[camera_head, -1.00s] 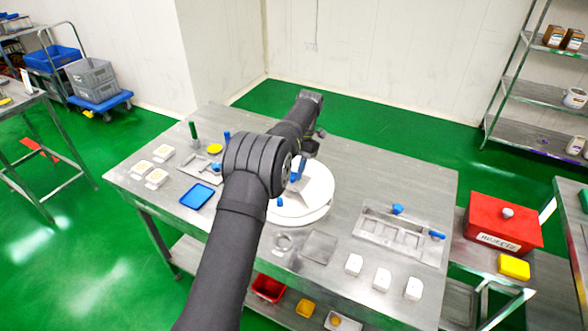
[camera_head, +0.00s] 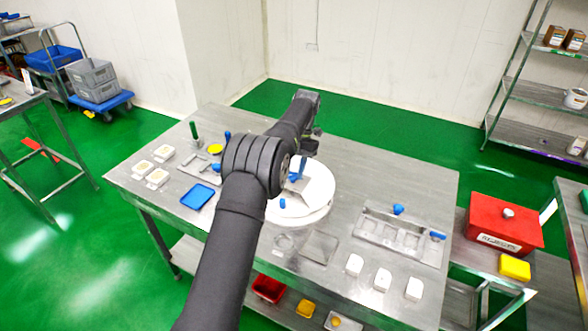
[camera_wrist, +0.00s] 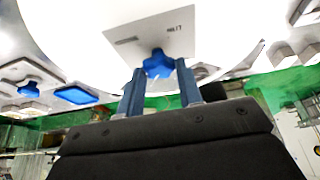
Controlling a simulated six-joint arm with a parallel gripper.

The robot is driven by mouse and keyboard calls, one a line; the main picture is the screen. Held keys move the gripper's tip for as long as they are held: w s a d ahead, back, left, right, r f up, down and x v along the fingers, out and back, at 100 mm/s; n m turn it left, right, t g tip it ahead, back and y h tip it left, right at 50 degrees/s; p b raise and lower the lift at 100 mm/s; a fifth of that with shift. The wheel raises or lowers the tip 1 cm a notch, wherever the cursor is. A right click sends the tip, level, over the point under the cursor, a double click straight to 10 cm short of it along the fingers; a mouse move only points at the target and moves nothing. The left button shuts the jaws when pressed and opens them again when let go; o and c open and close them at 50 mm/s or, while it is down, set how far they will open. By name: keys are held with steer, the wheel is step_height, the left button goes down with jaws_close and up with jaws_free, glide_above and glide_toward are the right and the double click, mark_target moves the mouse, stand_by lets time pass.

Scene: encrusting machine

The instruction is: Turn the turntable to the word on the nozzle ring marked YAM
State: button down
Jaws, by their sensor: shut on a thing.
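The white round turntable (camera_head: 322,195) stands in the middle of the steel table, partly hidden by my arm. A pale square plate with a blue lobed knob lies on it. In the wrist view the knob (camera_wrist: 157,62) sits between the blue fingers of my gripper (camera_wrist: 160,67), which is shut on it. The plate (camera_wrist: 112,30) shows a dark bar and a short dark word that I cannot read surely. My gripper also shows in the head view (camera_head: 299,176), over the turntable. I cannot make out YAM or a nozzle ring in either view.
A blue tray (camera_head: 198,196) and several white blocks (camera_head: 157,178) lie to the left. A metal frame with blue knobs (camera_head: 398,236) and several white pieces (camera_head: 382,279) lie to the right. A red box (camera_head: 502,224) stands beyond the table's right edge.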

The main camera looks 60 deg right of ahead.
steer(key=c, duration=1)
jaws_free()
